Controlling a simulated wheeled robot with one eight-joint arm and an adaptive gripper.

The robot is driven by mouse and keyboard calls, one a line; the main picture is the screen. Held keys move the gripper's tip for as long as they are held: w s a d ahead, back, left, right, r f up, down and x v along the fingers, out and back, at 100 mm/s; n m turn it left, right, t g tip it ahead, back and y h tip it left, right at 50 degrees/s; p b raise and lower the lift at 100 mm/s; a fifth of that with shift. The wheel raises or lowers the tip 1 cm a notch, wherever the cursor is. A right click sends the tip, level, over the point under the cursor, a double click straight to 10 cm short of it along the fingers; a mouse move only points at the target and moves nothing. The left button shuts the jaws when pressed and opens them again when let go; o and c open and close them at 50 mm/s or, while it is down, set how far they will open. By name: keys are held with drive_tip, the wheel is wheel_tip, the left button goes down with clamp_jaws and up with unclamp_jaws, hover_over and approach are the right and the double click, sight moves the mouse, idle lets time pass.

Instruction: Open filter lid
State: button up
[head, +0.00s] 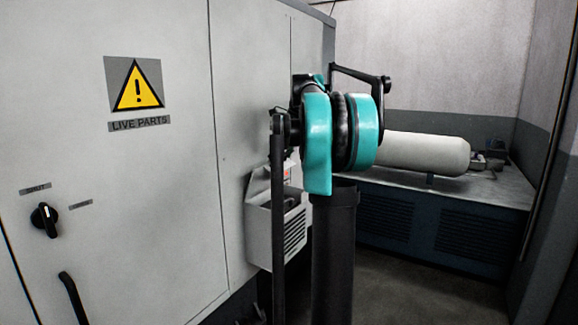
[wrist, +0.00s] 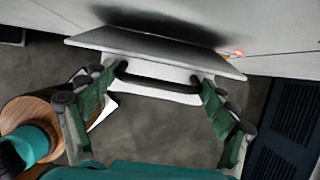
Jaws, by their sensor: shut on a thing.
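The filter box (head: 262,232) is a pale grey housing with dark slots, mounted low on the cabinet's side. My arm hides part of it in the head view. In the wrist view its wide grey panel (wrist: 160,52) shows, with a black bar handle (wrist: 155,82) against a white face just below. My gripper (wrist: 156,80) is at this handle, with one green-padded finger at each end of the bar, and is shut on it. I cannot tell whether the lid has lifted. My gripper is hidden in the head view.
A large grey cabinet (head: 160,210) with a warning sign (head: 135,85), a rotary knob (head: 45,219) and a black handle (head: 73,298) fills the left. A pale cylinder (head: 425,153) lies on a blue-sided bench (head: 465,235) behind. A round wooden thing (wrist: 32,108) stands at the wrist view's left. Floor is clear at right.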

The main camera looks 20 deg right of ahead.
drive_tip(key=shift+w+a+r, duration=0.35)
drive_tip(key=shift+w+a, duration=0.25)
drive_tip(key=shift+w, duration=0.25)
drive_tip(key=shift+w+a+r, duration=0.35)
drive_tip(key=shift+w+a, duration=0.25)
drive_tip(key=shift+w, duration=0.2)
drive_tip(key=o, duration=1.4)
drive_tip(key=v, duration=1.2)
